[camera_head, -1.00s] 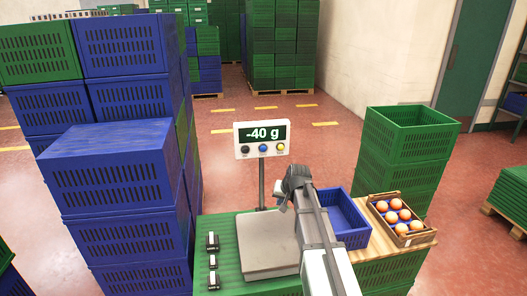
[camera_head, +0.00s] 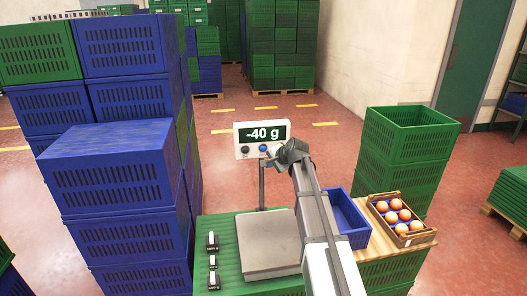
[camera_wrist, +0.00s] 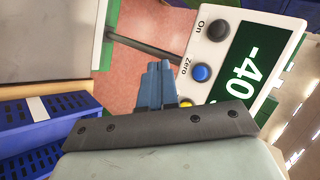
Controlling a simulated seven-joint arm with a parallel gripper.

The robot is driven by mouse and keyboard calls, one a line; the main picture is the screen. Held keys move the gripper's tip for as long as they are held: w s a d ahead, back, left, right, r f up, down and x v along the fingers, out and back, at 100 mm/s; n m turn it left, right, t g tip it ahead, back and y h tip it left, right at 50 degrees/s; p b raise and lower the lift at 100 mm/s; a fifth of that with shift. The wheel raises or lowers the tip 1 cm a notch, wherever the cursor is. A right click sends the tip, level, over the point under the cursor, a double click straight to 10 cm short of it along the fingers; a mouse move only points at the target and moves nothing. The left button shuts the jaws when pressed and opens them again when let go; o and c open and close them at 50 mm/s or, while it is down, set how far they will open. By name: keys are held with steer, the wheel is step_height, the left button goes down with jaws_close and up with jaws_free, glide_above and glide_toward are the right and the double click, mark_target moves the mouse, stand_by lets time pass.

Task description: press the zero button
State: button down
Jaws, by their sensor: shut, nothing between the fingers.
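The scale's display panel (camera_head: 248,129) stands on a post and reads "-40 g". Its blue zero button (camera_head: 263,149) shows in the head view beside my gripper (camera_head: 272,161). In the wrist view the blue button (camera_wrist: 201,73) has the label "Zero" next to it, between a black "On" button (camera_wrist: 217,30) and a yellow button (camera_wrist: 185,102) partly hidden by my gripper. My gripper (camera_wrist: 159,66) is shut and empty, its fingertips left of the zero button in that view. I cannot tell how far they are from the panel face; no contact shows.
The bare scale plate (camera_head: 268,250) lies below on a green crate stack. Tall blue crates (camera_head: 125,215) rise at the left.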

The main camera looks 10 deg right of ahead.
steer(key=shift+w, duration=0.2)
glide_toward(265, 151)
steer(key=w+a+f, duration=0.2)
steer(key=a+f, duration=0.1)
steer(key=f, duration=0.2)
steer(key=shift+w+a, duration=0.2)
steer(key=shift+w, duration=0.15)
stand_by(2.0)
steer(key=shift+w, duration=0.25)
steer(key=shift+w, duration=0.55)
stand_by(1.2)
steer(key=shift+s, duration=1)
